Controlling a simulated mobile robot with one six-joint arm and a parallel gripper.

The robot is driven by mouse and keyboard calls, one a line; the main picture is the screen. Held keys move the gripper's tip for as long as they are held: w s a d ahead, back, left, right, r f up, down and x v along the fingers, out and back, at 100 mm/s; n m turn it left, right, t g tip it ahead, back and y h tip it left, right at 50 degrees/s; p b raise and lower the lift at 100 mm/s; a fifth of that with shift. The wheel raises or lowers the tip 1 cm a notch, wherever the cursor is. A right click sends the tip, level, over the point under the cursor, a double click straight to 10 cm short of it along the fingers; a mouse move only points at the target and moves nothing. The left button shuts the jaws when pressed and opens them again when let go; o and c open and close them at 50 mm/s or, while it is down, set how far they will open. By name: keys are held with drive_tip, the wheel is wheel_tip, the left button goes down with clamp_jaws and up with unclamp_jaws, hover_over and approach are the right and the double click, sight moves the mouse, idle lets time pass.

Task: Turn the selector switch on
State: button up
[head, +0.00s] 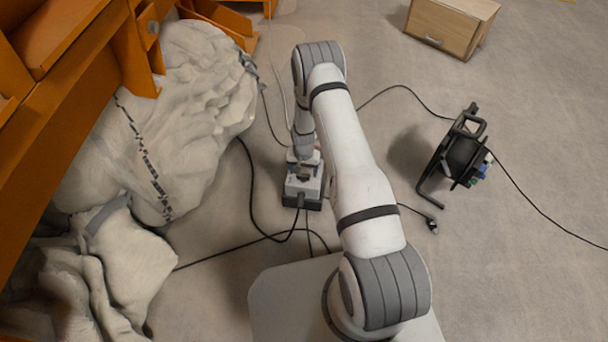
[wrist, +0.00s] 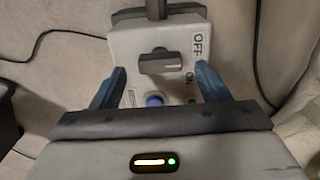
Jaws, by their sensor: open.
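The selector switch (wrist: 165,63) is a dark bar-shaped knob on the face of a pale grey box (wrist: 125,44) in the wrist view. The knob lies roughly level across the picture, its right end between the OFF label (wrist: 197,42) and the ON label (wrist: 189,77). A blue button (wrist: 154,99) sits below it. My gripper (wrist: 160,70) is open, with one blue finger on each side of the knob, apart from it. In the head view the box (head: 303,187) stands on the floor under my gripper (head: 304,166), which partly hides it.
Black cables (head: 268,236) run over the floor around the box. A pale sheet-covered heap (head: 195,90) and orange framework (head: 90,55) stand at left.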

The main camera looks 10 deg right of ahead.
drive_tip(key=shift+f, duration=1.05)
drive_tip(key=shift+c, duration=0.2)
drive_tip(key=c, duration=0.9)
drive_tip(key=shift+d, duration=0.1)
drive_tip(key=shift+c, duration=0.3)
drive_tip(key=shift+m+b, duration=0.35)
drive_tip(key=shift+m, duration=0.05)
drive_tip(key=m+b, duration=0.1)
drive_tip(key=m, duration=0.3)
drive_tip(key=shift+m, duration=0.4)
drive_tip(key=shift+o, duration=0.2)
drive_tip(key=m+b, duration=0.1)
drive_tip(key=m, duration=0.5)
drive_tip(key=shift+b, duration=0.35)
drive_tip(key=shift+s+m, duration=0.1)
drive_tip(key=shift+m, duration=0.2)
